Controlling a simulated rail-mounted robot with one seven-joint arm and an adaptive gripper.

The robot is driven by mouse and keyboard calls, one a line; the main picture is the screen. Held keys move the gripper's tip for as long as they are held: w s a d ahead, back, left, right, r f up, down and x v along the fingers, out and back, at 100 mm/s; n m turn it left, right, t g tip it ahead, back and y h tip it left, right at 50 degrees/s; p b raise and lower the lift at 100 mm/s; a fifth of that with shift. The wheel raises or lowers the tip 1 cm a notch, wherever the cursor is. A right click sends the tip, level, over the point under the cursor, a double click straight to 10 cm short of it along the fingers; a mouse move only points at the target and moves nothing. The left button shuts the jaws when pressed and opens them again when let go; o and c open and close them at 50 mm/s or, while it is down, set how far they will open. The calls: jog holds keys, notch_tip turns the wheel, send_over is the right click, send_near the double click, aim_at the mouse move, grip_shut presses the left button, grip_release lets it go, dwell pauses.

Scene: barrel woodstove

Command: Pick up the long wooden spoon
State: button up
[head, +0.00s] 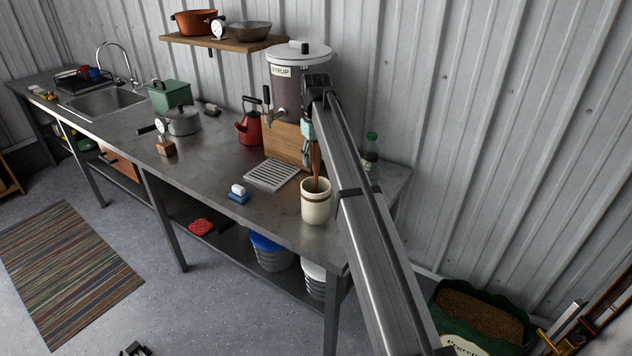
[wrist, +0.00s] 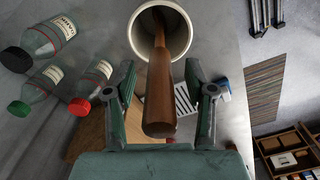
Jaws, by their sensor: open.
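The long wooden spoon (head: 316,168) stands handle-up in a cream crock (head: 316,206) near the right end of the steel counter. In the wrist view its brown handle (wrist: 161,95) runs from the crock's mouth (wrist: 143,38) toward my palm; the lower end is hidden in the crock. My gripper (wrist: 160,72) is open, one finger on each side of the handle. Gaps show between handle and fingers. In the head view my gripper (head: 309,140) is at the top of the handle, partly hidden by my arm.
A syrup dispenser (head: 297,88) on a wooden stand is behind the crock. A drip grate (head: 271,174) and a blue-and-white brush (head: 239,193) lie to its left. Bottles (wrist: 48,36) stand close by; one shows behind my arm (head: 371,150). The counter's front edge is near the crock.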

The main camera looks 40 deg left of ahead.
grip_shut()
dwell(0.3)
